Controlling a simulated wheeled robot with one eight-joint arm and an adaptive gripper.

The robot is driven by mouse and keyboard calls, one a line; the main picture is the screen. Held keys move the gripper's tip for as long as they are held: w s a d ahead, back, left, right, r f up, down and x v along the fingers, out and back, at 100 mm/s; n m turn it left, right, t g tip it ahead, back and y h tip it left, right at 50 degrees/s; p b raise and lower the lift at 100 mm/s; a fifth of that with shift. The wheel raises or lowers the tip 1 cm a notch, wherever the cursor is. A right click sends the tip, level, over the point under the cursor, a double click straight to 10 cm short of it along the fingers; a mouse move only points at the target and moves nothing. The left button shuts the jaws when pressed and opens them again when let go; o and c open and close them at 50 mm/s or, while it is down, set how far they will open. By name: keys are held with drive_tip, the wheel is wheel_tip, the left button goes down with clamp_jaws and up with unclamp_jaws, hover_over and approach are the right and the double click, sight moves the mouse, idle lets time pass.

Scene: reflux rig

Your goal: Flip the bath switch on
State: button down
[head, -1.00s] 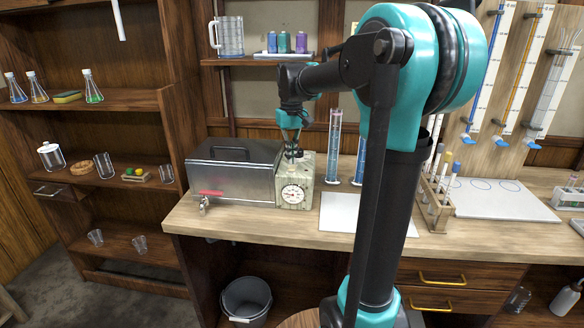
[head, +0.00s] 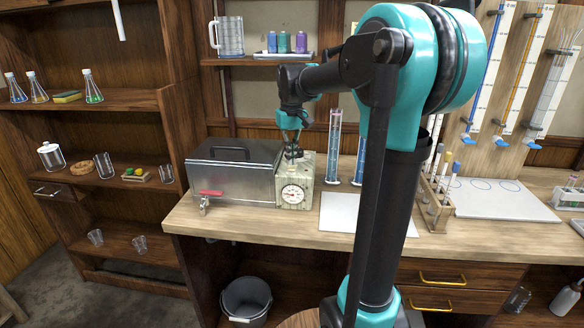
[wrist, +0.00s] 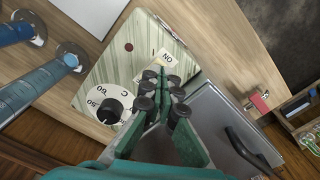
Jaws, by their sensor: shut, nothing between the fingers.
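The bath is a grey metal box (head: 232,175) with a dark lid handle, on the left part of the bench. My gripper (head: 292,155) points down over the top of this unit. In the wrist view the closed fingertips (wrist: 163,75) are right by an ON label (wrist: 170,56) on the unit's streaked top (wrist: 150,42). The fingers are shut and empty. The switch is mostly hidden by the fingertips; I cannot tell its position or whether they touch it.
A red-handled tap (head: 208,196) sticks out at the bath's front left. Tall blue cylinders (head: 333,150) stand right of the control unit, close to my arm. A white mat (head: 340,212) lies at front right. A shelf with a jug (head: 229,37) hangs above.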

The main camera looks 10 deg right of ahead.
sight(291, 168)
drive_tip(key=shift+f, duration=0.9)
idle(0.4)
drive_tip(key=shift+r, duration=3.5)
